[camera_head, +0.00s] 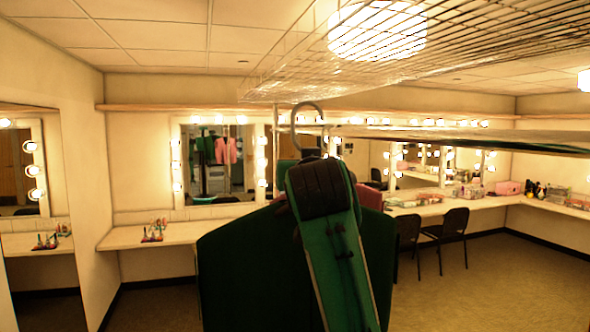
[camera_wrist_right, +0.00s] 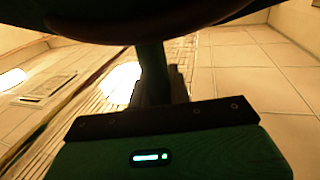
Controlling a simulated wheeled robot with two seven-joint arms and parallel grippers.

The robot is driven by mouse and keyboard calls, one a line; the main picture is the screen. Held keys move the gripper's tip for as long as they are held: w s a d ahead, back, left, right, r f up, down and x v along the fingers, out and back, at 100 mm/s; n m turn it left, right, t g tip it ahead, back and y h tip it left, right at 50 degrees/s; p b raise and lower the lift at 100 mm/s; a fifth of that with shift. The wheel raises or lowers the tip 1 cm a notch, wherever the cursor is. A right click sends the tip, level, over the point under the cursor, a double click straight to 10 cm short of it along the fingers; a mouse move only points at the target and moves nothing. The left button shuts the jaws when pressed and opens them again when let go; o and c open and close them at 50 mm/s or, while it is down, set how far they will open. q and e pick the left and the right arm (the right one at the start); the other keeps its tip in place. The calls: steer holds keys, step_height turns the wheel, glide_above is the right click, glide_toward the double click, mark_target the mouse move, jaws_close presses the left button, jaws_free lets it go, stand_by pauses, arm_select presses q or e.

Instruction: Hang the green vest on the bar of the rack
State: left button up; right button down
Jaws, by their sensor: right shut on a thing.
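The dark green vest (camera_head: 240,262) hangs upright on a hanger in the middle of the head view, with the grey hanger hook (camera_head: 307,108) standing above it. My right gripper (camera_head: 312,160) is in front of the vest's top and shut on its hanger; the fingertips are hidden. The rack (camera_head: 420,75) reaches in from the upper right with a wire top shelf. A long rail-like edge of it (camera_head: 470,137) runs right from near the hook. I cannot tell whether the hook touches the bar. In the right wrist view dark cloth fills the top. My left gripper is out of view.
A pink garment (camera_head: 369,196) shows partly behind the vest. Counters with lit mirrors (camera_head: 216,160) line the back wall. Two dark chairs (camera_head: 455,230) stand at the right counter. The floor (camera_head: 500,290) at the right front is clear.

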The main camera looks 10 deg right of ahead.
steer(key=w+d+f+b, duration=0.1)
steer(key=d, duration=0.9)
steer(key=w+d+f+b, duration=0.1)
steer(key=w+d+f, duration=0.1)
steer(key=d, duration=0.9)
steer(key=shift+d+f, duration=0.15)
steer(key=shift+f, duration=0.05)
stand_by(1.0)
steer(key=c, duration=0.6)
jaws_free()
steer(key=shift+s, duration=0.15)
steer(key=s+a+b, duration=0.1)
steer(key=s, duration=1)
steer(key=shift+s+a, duration=0.3)
steer(key=shift+s, duration=0.05)
stand_by(0.6)
